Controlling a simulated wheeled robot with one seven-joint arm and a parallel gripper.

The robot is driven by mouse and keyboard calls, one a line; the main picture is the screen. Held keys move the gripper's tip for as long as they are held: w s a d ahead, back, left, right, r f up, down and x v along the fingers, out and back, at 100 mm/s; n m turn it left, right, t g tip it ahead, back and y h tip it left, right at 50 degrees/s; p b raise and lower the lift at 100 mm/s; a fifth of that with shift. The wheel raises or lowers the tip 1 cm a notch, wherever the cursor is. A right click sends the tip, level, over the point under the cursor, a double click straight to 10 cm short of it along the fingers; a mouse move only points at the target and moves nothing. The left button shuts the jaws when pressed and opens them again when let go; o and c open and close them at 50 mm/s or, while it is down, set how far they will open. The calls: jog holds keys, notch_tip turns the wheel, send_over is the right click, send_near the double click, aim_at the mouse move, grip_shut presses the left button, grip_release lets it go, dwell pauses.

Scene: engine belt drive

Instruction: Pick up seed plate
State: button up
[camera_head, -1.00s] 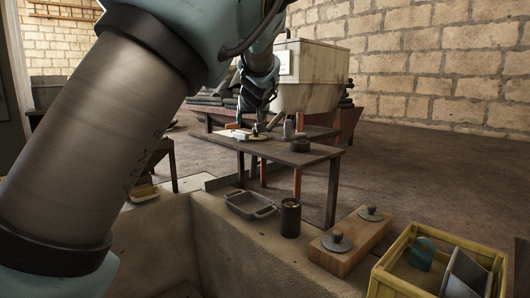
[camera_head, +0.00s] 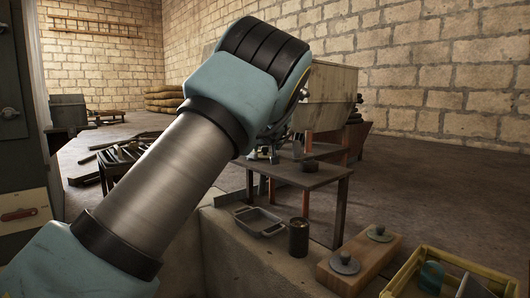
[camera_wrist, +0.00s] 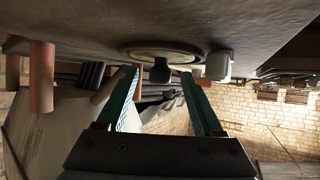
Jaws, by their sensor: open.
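In the wrist view, which looks upside down, a pale round disc (camera_wrist: 150,52) lies flat on the dark table surface. It has a dark knob (camera_wrist: 160,72) and looks like the seed plate. My gripper (camera_wrist: 159,74) is open, its two green fingers pointing at the disc. The knob appears between the fingertips; I cannot tell whether they are around it or short of it. In the head view my arm hides the disc and most of the gripper above the small table (camera_head: 320,177).
A dark round piece (camera_head: 308,165) sits on the table. On the ledge are a grey tray (camera_head: 258,222), a dark can (camera_head: 298,238), a wooden block (camera_head: 352,268) with two knobbed discs, and a yellow crate (camera_head: 450,262).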

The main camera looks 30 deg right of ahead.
jog(key=shift+w+d+f, duration=0.1)
jog(key=shift+w+f, duration=0.05)
jog(key=shift+w, duration=0.1)
grip_shut()
dwell(0.4)
